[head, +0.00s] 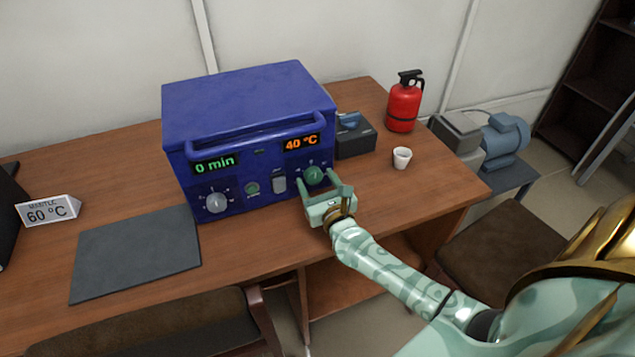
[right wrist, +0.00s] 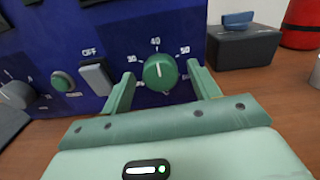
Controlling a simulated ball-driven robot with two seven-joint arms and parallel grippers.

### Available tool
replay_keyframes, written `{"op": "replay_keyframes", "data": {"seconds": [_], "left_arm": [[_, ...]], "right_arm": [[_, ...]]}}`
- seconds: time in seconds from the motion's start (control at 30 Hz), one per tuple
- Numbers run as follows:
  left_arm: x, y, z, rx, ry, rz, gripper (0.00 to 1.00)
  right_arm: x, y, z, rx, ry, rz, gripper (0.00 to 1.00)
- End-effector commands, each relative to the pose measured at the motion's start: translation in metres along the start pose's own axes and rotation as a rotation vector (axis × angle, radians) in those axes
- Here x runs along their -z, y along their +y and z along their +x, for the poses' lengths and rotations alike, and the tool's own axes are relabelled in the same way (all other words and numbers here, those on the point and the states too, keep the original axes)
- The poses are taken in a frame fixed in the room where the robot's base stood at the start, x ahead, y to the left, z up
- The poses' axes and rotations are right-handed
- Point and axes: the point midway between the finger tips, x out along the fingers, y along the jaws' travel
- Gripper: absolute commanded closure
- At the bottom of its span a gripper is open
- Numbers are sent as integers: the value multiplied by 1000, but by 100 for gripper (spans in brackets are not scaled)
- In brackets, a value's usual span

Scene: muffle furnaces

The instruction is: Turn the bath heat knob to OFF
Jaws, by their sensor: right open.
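The green heat knob (head: 314,176) is at the right of the front panel of the blue furnace-like bath (head: 250,95). In the right wrist view the knob (right wrist: 160,71) has a white pointer line aimed up at the 40 mark, with 30 to its left and 50 to its right. The orange display (head: 302,143) reads 40 °C. My right gripper (head: 319,184) is open in front of the panel. Its fingers stand on either side of the knob, with a gap visible on each side. My left gripper is not in view.
A grey switch marked OFF (right wrist: 97,78), a small green button (right wrist: 62,81) and a grey timer knob (head: 216,202) sit left of the knob. A dark box (head: 355,139), a white cup (head: 402,158) and a red extinguisher (head: 404,105) stand to the right.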

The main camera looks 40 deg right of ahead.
Motion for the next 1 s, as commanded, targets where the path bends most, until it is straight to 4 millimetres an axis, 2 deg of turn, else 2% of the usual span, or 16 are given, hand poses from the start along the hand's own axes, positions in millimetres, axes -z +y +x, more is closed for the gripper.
{"op": "replay_keyframes", "data": {"seconds": [0.07,0.1,0.23,0.27,0.67,1.0], "left_arm": [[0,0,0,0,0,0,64],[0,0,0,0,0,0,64],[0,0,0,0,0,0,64],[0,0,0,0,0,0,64],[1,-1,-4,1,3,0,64],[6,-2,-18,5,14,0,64]], "right_arm": [[0,0,0,0,0,0,39],[0,0,0,0,0,0,44],[0,0,0,0,0,0,81],[0,0,0,0,0,0,84],[-1,0,-1,0,0,-59,84],[-2,1,-1,0,1,-307,84]]}}
